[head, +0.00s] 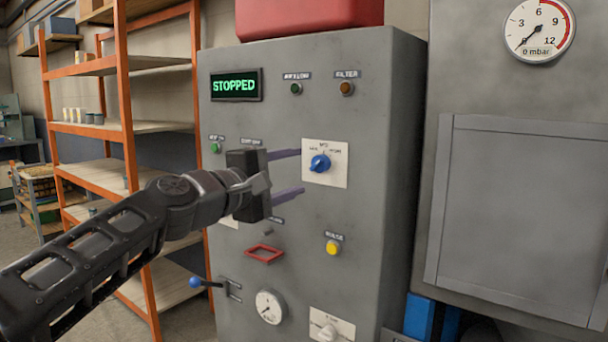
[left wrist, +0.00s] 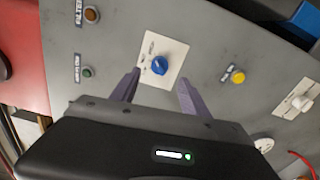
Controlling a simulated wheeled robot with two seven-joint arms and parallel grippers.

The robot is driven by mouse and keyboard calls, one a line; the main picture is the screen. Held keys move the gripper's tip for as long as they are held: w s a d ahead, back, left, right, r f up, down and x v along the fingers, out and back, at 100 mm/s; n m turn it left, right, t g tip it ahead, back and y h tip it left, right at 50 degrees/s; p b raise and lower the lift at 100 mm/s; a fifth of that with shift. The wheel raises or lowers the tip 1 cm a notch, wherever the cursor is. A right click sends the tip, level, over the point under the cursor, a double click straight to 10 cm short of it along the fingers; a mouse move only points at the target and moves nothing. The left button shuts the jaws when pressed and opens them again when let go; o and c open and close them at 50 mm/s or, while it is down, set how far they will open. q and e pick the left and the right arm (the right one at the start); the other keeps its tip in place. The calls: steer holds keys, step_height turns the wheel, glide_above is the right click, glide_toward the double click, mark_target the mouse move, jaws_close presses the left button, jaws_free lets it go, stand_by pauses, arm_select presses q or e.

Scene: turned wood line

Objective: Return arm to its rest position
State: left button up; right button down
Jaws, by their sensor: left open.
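My left gripper (head: 287,173) is open and empty in front of the grey control cabinet (head: 300,90). My left arm comes in from the lower left of the head view and hides part of the panel's left side. My right gripper is not in view.
The display (head: 236,85) reads STOPPED. The panel also bears a yellow button (head: 333,248), a red frame (head: 264,254), a gauge (head: 270,307) and a blue-tipped lever (head: 196,282). Orange shelving (head: 126,110) stands behind my arm at left. A grey box with a dial (head: 538,30) is at right.

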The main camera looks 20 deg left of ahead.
arm_select(q)
steer(key=shift+s+a, duration=0.2)
steer(key=shift+s, duration=0.35)
steer(key=shift+f, duration=0.1)
